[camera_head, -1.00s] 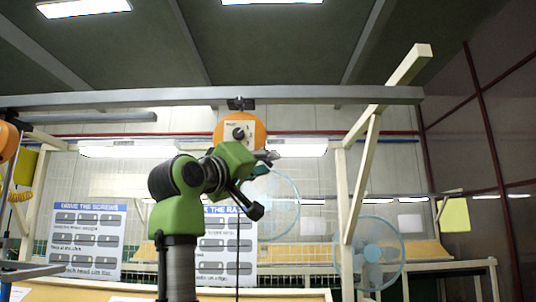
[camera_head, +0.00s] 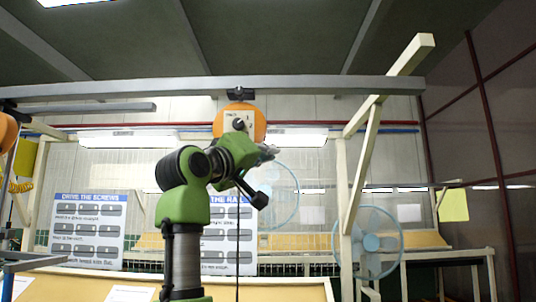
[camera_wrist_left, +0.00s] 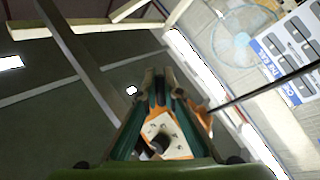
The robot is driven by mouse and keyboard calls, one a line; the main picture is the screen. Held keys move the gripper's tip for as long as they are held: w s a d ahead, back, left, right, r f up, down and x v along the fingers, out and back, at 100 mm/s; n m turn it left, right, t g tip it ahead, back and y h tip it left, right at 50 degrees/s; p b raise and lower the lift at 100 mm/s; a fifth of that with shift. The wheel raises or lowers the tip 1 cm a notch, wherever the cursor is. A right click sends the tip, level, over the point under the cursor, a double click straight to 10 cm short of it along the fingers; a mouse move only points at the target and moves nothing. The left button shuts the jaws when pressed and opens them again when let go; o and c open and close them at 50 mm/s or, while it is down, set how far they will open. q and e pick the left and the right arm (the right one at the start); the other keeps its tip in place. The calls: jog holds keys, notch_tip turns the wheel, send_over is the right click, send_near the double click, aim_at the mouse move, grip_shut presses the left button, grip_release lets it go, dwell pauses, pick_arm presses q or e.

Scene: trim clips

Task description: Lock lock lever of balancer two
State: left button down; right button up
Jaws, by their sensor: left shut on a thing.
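The balancer (camera_head: 240,118), orange with a cream faceplate and a dark round knob, hangs from the grey overhead rail in the head view. My left gripper (camera_head: 268,151) is raised beside its lower right side. In the left wrist view the fingers (camera_wrist_left: 160,78) are close together at the tips, and the faceplate (camera_wrist_left: 168,135) with its dark knob (camera_wrist_left: 150,147) shows between and below them. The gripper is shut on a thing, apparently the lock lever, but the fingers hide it. My right gripper is not in view.
The overhead rail (camera_head: 330,86) runs above. A wooden post with a brace (camera_head: 361,170) stands to the right. A dark cable (camera_head: 238,240) hangs down below the balancer. Another orange unit (camera_head: 7,132) is at the left edge. A blue fan (camera_head: 366,243) and instruction boards (camera_head: 88,230) stand behind.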

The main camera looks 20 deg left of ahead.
pick_arm(q)
jog(key=shift+d+n, duration=0.1)
jog(key=shift+n, duration=0.4)
jog(key=shift+n+t+y, duration=0.3)
jog(key=shift+t, duration=0.1)
jog(key=shift+d+r+n+t+y+b, duration=0.2)
jog(key=shift+n+t+y+b, duration=0.15)
jog(key=shift+n, duration=0.55)
jog(key=shift+r+n+t+y+p, duration=0.15)
jog(key=shift+n+t+y, duration=0.25)
jog(key=shift+n+y, duration=0.5)
jog(key=shift+r+n+t+y+p, duration=0.15)
jog(key=shift+n+t+y, duration=0.25)
jog(key=shift+n, duration=0.9)
jog(key=shift+n+y, duration=0.25)
jog(key=shift+n, duration=0.05)
jog(key=shift+w, duration=0.1)
jog(key=c, duration=2.2)
grip_release()
